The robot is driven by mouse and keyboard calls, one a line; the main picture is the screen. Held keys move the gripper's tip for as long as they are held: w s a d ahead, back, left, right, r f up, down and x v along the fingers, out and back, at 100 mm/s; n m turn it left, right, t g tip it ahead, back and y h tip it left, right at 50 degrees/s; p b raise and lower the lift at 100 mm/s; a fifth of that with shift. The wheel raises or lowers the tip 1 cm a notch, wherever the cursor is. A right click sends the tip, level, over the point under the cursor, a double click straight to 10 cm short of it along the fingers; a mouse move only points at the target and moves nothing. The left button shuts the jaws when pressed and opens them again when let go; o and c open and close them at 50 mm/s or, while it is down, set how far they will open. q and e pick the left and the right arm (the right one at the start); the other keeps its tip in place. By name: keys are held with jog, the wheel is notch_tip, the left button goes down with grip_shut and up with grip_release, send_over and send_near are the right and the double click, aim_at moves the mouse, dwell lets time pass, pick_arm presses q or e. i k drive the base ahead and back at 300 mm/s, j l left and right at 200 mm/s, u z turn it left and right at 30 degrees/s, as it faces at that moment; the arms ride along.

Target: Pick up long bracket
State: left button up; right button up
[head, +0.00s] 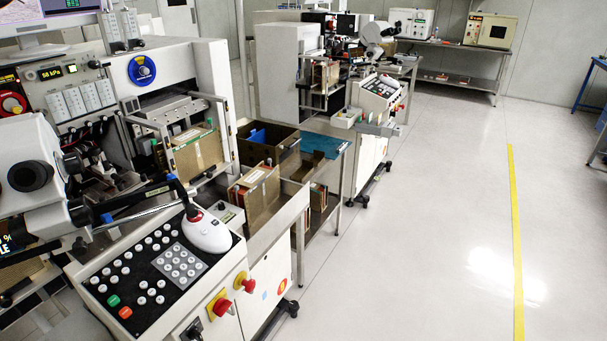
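I cannot single out a long bracket for certain. A tan, box-like slotted holder (197,151) stands upright in the front machine's side frame. Another tan holder (256,190), with a red and white top edge, stands on the shelf to its right. Smaller brown and red holders (318,198) sit on the cart just beyond. Neither of my grippers is in view.
The front bonding machine (195,75) has a sloped keypad panel (150,272) with a white mouse-like controller (207,232). A dark bin (268,140) and a blue item (320,145) are on the cart. A second machine (285,70) stands behind. Open floor (430,220) lies right.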

aim_at(302, 173)
jog(key=u, duration=0.6)
jog(key=i+l+u, duration=0.4)
jog(key=l+u, duration=0.2)
jog(key=i+l+u, duration=0.15)
jog(key=l+u, duration=0.15)
